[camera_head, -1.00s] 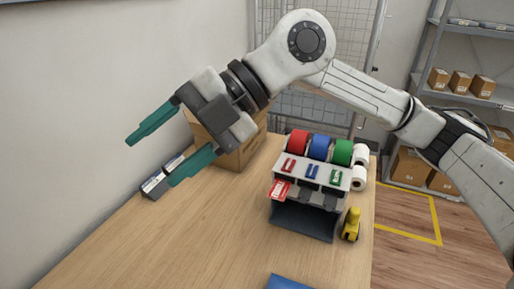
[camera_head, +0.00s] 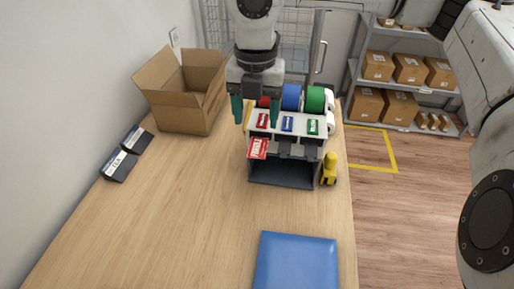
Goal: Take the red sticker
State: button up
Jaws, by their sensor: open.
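The red sticker (camera_head: 258,148) with white print sticks out from the front of the left slot of a sticker dispenser (camera_head: 284,172). The dispenser carries a red, a blue and a green roll in a row, with a matching coloured label below each. My gripper (camera_head: 255,118) points down over the dispenser's left part, its two teal fingers apart and nothing seen between them. It is above and behind the sticker in the picture and partly hides the red roll (camera_head: 264,102). I cannot tell how high the fingertips are above the dispenser.
An open cardboard box (camera_head: 183,98) stands at the back left. Two dark labelled blocks (camera_head: 121,164) lie near the wall. A yellow tape tool (camera_head: 329,170) stands right of the dispenser, and a blue pad (camera_head: 297,262) lies in front. The wooden counter (camera_head: 180,220) is clear centre-left.

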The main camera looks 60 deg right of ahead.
aim_at(256, 154)
notch_tip(256, 154, down, 7)
jog(key=b, duration=0.3)
notch_tip(256, 154, down, 2)
jog(key=b, duration=0.3)
jog(key=shift+f, duration=0.25)
jog(key=shift+c, duration=0.4)
jog(key=c, duration=0.4)
